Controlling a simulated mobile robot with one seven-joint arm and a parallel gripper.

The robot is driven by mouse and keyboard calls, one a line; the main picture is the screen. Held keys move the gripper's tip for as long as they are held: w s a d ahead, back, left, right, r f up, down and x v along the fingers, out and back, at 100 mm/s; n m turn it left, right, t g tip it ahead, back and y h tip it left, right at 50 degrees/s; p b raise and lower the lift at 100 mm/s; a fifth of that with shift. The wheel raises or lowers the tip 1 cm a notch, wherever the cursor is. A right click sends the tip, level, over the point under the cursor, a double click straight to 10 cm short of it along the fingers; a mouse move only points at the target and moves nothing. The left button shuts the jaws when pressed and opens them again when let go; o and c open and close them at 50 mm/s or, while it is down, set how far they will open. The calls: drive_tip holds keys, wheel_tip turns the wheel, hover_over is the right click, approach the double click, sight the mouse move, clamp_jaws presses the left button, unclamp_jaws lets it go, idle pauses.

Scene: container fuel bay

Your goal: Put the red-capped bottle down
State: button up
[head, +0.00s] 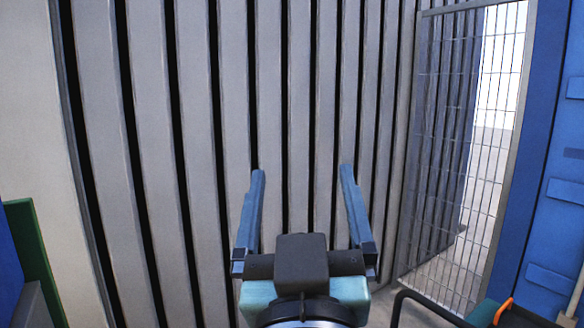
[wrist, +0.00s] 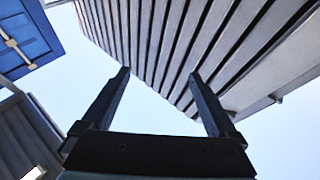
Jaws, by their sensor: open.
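My gripper (head: 303,175) is open, with its two blue fingers spread wide and nothing between them. It points at a grey ribbed wall in the head view. In the wrist view my gripper (wrist: 158,76) is also open and empty, with sky and the ribbed wall behind the fingers. No red-capped bottle shows in either view.
The grey ribbed wall (head: 235,90) fills most of the head view. A wire mesh gate (head: 480,150) and a blue container wall (head: 560,190) stand at the right. A black rail (head: 432,306) and an orange item (head: 503,309) show at the lower right. A green panel (head: 32,255) is at the left.

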drive_tip(key=s+r+m+t, duration=0.1)
drive_tip(key=s+r+t, duration=0.3)
drive_tip(key=s+r, duration=0.4)
wheel_tip(320, 180, up, 3)
drive_tip(key=shift+a+r+t, duration=0.1)
drive_tip(key=shift+a+t, duration=0.2)
drive_tip(key=shift+a, duration=0.15)
